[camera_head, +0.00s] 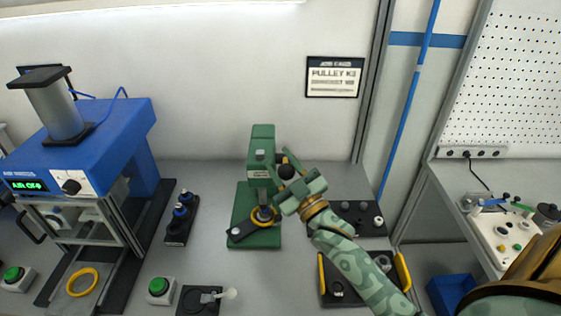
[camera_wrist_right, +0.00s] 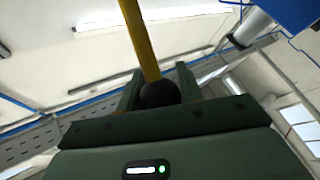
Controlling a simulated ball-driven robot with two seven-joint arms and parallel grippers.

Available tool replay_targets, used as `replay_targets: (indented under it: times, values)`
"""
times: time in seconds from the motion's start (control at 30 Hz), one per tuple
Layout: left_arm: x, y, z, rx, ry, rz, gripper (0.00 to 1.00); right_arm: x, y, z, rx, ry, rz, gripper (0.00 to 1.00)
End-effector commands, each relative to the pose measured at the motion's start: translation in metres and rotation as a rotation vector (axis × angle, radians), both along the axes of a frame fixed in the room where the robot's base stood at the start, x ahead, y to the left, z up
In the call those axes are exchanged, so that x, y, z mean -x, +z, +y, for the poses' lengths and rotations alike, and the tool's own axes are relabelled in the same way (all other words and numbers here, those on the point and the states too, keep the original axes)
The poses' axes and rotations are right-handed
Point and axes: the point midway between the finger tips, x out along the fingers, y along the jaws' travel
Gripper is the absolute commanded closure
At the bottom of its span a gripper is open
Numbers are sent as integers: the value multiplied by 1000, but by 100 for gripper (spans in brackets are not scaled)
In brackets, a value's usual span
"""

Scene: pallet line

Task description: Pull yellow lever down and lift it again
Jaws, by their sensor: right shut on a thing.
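The yellow lever (camera_wrist_right: 143,45) is a straight yellow rod ending in a black ball knob (camera_wrist_right: 160,93), seen in the wrist view. In the head view the knob (camera_head: 287,171) shows beside the head of a green press (camera_head: 262,145), and most of the rod is hidden. My right gripper (camera_head: 288,177) is shut on the knob, its fingers on either side of the ball; it also shows in the wrist view (camera_wrist_right: 160,90). My left gripper is not in view.
A black link part with a ring (camera_head: 245,229) lies on the press base. A blue machine (camera_head: 110,135) stands at the left. A tray with yellow handles (camera_head: 322,275) sits below my right arm. Green buttons (camera_head: 160,287) are near the front. Bench between press and blue machine is partly clear.

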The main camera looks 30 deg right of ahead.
Motion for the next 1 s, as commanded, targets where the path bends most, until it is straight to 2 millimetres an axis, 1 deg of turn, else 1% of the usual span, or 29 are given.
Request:
replay_targets:
  times: [0.03, 0.1, 0.3, 0.4, 0.5, 0.63, 0.77, 1.0]
  values:
    - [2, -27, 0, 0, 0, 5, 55, 4, -24, 3, 18, 0, -28, 100]
    - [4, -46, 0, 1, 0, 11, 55, 10, -35, 7, 47, 0, -76, 100]
    - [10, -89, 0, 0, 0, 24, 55, 22, -61, 14, 119, 0, -189, 100]
    - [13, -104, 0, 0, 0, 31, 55, 25, -70, 16, 144, 0, -231, 100]
    - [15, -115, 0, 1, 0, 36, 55, 28, -76, 18, 163, 2, -262, 100]
    - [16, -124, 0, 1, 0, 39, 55, 30, -80, 19, 180, 1, -289, 100]
    - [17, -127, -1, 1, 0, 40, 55, 31, -81, 19, 189, 0, -300, 100]
    - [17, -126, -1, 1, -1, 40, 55, 31, -83, 20, 192, 1, -298, 100]
